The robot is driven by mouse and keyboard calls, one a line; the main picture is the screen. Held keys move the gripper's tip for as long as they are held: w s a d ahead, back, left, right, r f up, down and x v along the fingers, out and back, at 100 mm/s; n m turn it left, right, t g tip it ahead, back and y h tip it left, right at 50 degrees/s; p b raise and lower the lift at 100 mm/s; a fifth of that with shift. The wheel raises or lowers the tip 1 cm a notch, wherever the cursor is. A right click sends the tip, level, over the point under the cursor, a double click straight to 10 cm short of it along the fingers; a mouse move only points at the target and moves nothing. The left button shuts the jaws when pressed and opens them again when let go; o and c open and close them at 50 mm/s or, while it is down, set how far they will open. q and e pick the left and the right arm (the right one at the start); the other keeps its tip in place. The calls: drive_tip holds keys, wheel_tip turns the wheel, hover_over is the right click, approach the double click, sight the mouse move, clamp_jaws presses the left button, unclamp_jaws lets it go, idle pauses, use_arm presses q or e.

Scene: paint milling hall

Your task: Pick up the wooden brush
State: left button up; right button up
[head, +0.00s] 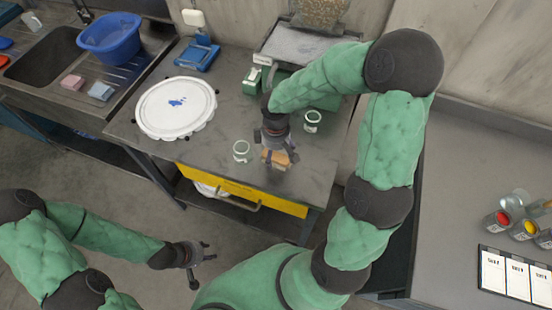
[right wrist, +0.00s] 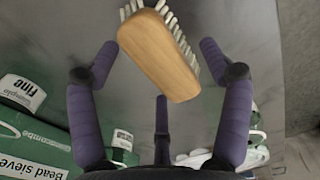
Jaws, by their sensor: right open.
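The wooden brush (right wrist: 158,56) has a tan wooden back and pale bristles along its edge. In the right wrist view it lies on the grey tabletop, tilted, ahead of my open fingers. In the head view the brush (head: 277,157) shows just under my right gripper (head: 277,146), partly hidden by it. My right gripper (right wrist: 160,90) is open with the brush toward the space between its fingers; I cannot tell whether they touch. My left gripper (head: 194,262) hangs over the floor at the lower left, away from the table; its opening is too small to judge.
A round white lid (head: 176,106) with a blue mark lies to the left. A green bead sieve box (right wrist: 30,140) is close by. A blue basin (head: 110,38) sits at the sink.

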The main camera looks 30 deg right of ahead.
sight(275, 154)
drive_tip(key=shift+f, duration=0.3)
drive_tip(key=shift+r, duration=0.1)
drive_tip(key=c, duration=1.3)
drive_tip(key=shift+r+p, duration=0.35)
drive_tip(key=shift+r, duration=0.3)
wheel_tip(275, 154, up, 2)
drive_tip(key=shift+a+r+p, duration=0.1)
drive_tip(key=shift+r+p, duration=0.15)
drive_tip(key=shift+p, duration=0.2)
drive_tip(key=s+a+r, duration=0.2)
drive_tip(key=a+r, duration=0.1)
drive_tip(key=s+a+r+p, duration=0.1)
drive_tip(key=s+a+r, duration=0.2)
drive_tip(key=a, duration=0.1)
drive_tip(key=s+a+r+p, duration=0.1)
drive_tip(key=s+a+r, duration=0.2)
drive_tip(key=a, duration=0.1)
drive_tip(key=shift+a+r, duration=0.1)
drive_tip(key=shift+a, duration=0.1)
